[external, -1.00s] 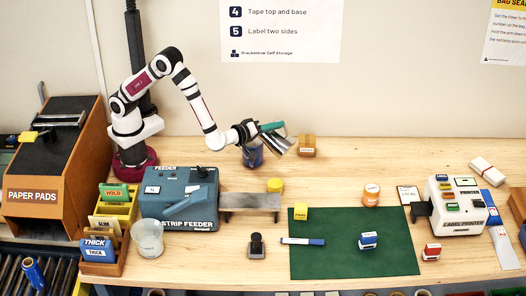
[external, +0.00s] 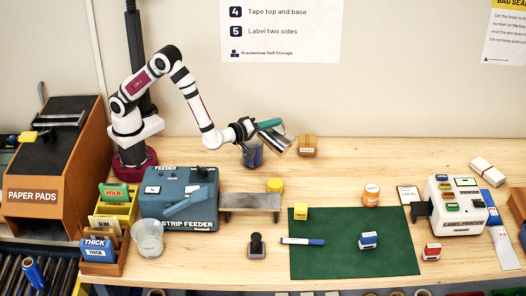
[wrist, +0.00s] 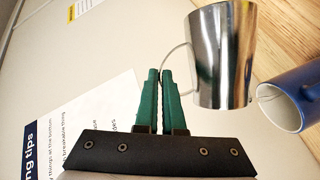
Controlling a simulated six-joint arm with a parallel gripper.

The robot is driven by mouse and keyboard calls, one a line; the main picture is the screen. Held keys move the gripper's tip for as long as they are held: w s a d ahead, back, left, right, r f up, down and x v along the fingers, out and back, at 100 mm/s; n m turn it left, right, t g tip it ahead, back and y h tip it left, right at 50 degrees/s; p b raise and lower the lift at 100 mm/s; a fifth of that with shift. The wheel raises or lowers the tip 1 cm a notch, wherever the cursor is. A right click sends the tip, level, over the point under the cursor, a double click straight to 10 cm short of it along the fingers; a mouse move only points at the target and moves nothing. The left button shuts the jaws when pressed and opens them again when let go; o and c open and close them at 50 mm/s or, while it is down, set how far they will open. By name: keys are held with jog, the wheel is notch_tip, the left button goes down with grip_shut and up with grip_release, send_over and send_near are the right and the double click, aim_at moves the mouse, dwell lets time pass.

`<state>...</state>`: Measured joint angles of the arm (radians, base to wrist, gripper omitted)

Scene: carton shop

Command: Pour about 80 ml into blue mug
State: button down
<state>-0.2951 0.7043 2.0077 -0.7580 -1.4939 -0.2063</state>
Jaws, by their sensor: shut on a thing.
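My gripper (external: 268,125) has green fingers, which also show in the wrist view (wrist: 161,100). It is shut on the thin handle of a shiny metal jug (wrist: 224,55). The jug (external: 276,138) is held tilted above the bench, over and beside the blue mug (external: 254,158). In the wrist view the blue mug (wrist: 303,90) is at the right edge, its pale inside partly showing, close to the jug's end. A thin pale line shows between them; I cannot tell whether it is liquid. The liquid level in the mug is hidden.
A small brown box (external: 307,146) stands right of the jug. A green mat (external: 340,258) lies front right. Bench behind the mat is mostly clear.

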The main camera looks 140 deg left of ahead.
aim_at(282, 144)
jog(key=shift+s+r+n, duration=0.25)
jog(key=shift+s+n, duration=0.05)
dwell(0.7)
jog(key=shift+s+d+r+n+b, duration=0.15)
jog(key=shift+s+n+b, duration=0.1)
jog(key=shift+s, duration=0.2)
jog(key=shift+s+d+r+n+b, duration=0.15)
jog(key=shift+s+b, duration=0.1)
jog(key=shift+s, duration=0.2)
dwell(0.4)
jog(key=w+f+m, duration=0.2)
jog(key=w, duration=0.1)
jog(key=w+a+f+m+h, duration=0.1)
jog(key=shift+w+f+m+g, duration=0.1)
jog(key=shift+w+m+g, duration=0.2)
jog(key=shift+w+m, duration=0.1)
jog(key=shift+w+f+m, duration=0.35)
jog(key=shift+f+m, duration=0.05)
jog(key=shift+f, duration=0.1)
dwell(0.8)
jog(key=shift+w+a+f+m+g, duration=0.1)
jog(key=shift+w+f+m+g, duration=0.2)
jog(key=shift+f, duration=0.1)
jog(key=w+a+f+m+g+h+p, duration=0.1)
jog(key=w+f+m+g+h+p, duration=0.1)
jog(key=w+f+m, duration=0.4)
jog(key=shift+w+a+f+g+p, duration=0.2)
jog(key=shift+w+a+g+p, duration=0.15)
jog(key=shift+w+g+p, duration=0.45)
